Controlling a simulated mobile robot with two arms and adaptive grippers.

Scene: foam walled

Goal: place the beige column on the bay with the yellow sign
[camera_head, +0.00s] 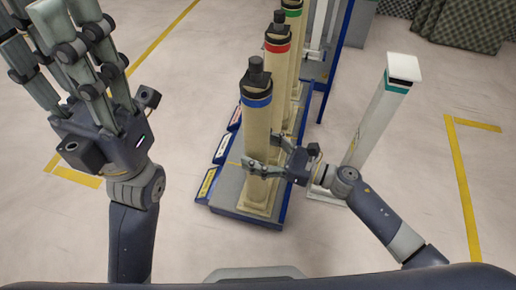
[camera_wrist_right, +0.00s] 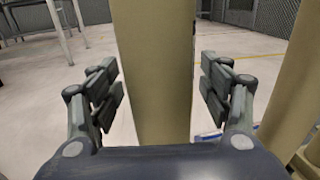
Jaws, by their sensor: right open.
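The beige column (camera_head: 257,130) with a blue band and black cap stands upright on the nearest bay of the rack (camera_head: 228,190). A yellow sign (camera_head: 207,184) is on the rack's left edge beside that bay. My right gripper (camera_head: 262,166) is around the column's lower part. In the right wrist view the column (camera_wrist_right: 155,75) stands between the spread fingers (camera_wrist_right: 160,92), with a clear gap on the right. The fingers are open. My left gripper (camera_head: 48,28) is raised at the upper left, empty, with its fingers apart.
Similar beige columns with a red band (camera_head: 278,72) and a green band (camera_head: 292,25) stand behind on the rack. A white post (camera_head: 376,118) with a teal band stands to the right. Floor is clear on the left.

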